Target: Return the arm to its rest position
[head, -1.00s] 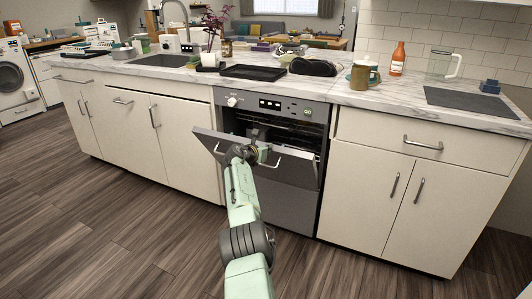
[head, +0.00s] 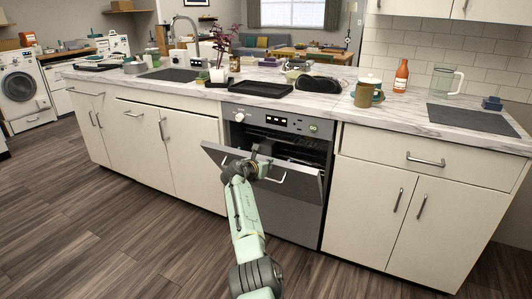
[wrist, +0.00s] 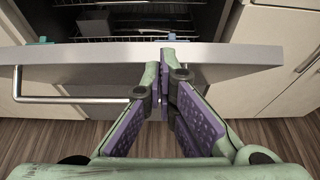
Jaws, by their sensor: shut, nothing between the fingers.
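My gripper (head: 264,152) is at the upper edge of the partly open grey oven door (head: 296,180), with my arm reaching up from the bottom of the head view. In the wrist view my gripper's purple-padded fingers (wrist: 165,62) are together with nothing between them. Their tips overlap the top edge of the door (wrist: 225,56) in that view; I cannot tell whether they touch it. The door's bar handle (wrist: 75,99) is left of the fingers. The oven racks (wrist: 130,38) show beyond the door.
White cabinets stand left (head: 190,165) and right (head: 375,200) of the oven. The marble counter (head: 330,103) above holds a black tray (head: 249,88), a mug (head: 366,94), an orange bottle (head: 401,76) and a glass pitcher (head: 443,80). The wooden floor (head: 110,215) at left is clear.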

